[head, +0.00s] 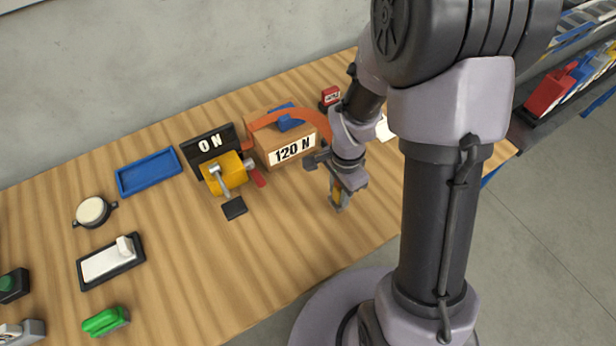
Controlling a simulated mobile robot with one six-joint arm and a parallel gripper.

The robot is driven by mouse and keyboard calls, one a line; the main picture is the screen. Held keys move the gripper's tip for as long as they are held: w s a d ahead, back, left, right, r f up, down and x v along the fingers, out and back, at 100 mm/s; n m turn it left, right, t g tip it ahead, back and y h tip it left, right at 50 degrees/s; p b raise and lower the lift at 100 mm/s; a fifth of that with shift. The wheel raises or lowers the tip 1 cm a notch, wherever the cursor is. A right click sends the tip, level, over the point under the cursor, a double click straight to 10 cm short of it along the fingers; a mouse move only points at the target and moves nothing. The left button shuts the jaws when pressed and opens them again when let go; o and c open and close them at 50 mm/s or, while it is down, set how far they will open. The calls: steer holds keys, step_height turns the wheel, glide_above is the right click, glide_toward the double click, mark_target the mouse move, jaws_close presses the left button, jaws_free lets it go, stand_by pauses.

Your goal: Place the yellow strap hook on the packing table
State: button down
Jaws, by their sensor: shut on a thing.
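My gripper (342,190) points down over the right part of the wooden packing table (280,245). It is shut on a small yellow piece, which looks like the yellow strap hook (338,203). The hook's lower end is close to the table top; I cannot tell whether it touches. An orange strap (285,115) arcs over the box and runs behind my wrist; its far end is hidden.
A cardboard box marked 120 N (292,150) stands left of my gripper. A yellow ratchet unit (225,173) sits by an ON sign (209,142). A blue tray (148,171) lies further left.

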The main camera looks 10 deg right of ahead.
steer(key=w+a+f+b, duration=0.1)
steer(key=w, duration=0.1)
steer(key=w+a+f+b, duration=0.1)
steer(key=w+f, duration=0.1)
steer(key=w, duration=0.1)
steer(key=w+a+f, duration=0.1)
steer(key=w, duration=0.1)
steer(key=shift+w+a+f+b, duration=0.1)
steer(key=shift+w+f+b, duration=0.2)
steer(key=shift+b, duration=0.1)
steer(key=shift+r, duration=0.2)
steer(key=shift+s+f, duration=0.1)
steer(key=shift+f, duration=0.05)
steer(key=c, duration=1.1)
jaws_free()
